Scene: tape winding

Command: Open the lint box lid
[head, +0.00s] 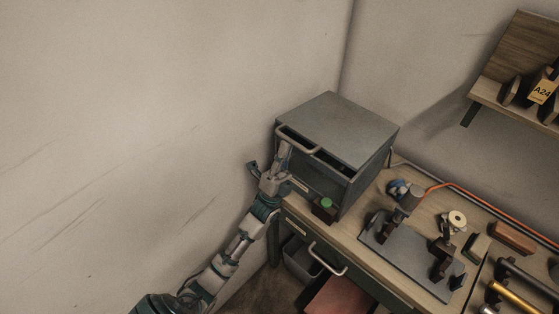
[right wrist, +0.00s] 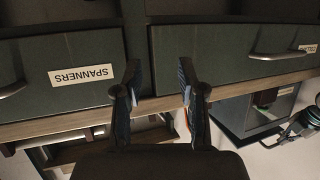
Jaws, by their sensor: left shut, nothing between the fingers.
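The lint box (head: 366,176) is a grey metal box at the far left end of the bench, in the head view. Its flat lid (head: 340,125) has a pale bar handle (head: 299,142) along the front edge. A dark gap shows below the lid's front edge. My left gripper (head: 284,152) is shut and empty, with its fingers up at the box front, just under the handle. I cannot tell whether they touch the handle or lid. My right gripper (right wrist: 158,75) is open and empty in the right wrist view, in front of drawers.
A green button (head: 326,203) sits on a small block before the box. A grey plate with fixtures (head: 412,254) lies to the right. An orange cable (head: 465,187) runs along the back. A drawer labelled SPANNERS (right wrist: 82,75) appears upside down. A wall shelf (head: 511,100) hangs upper right.

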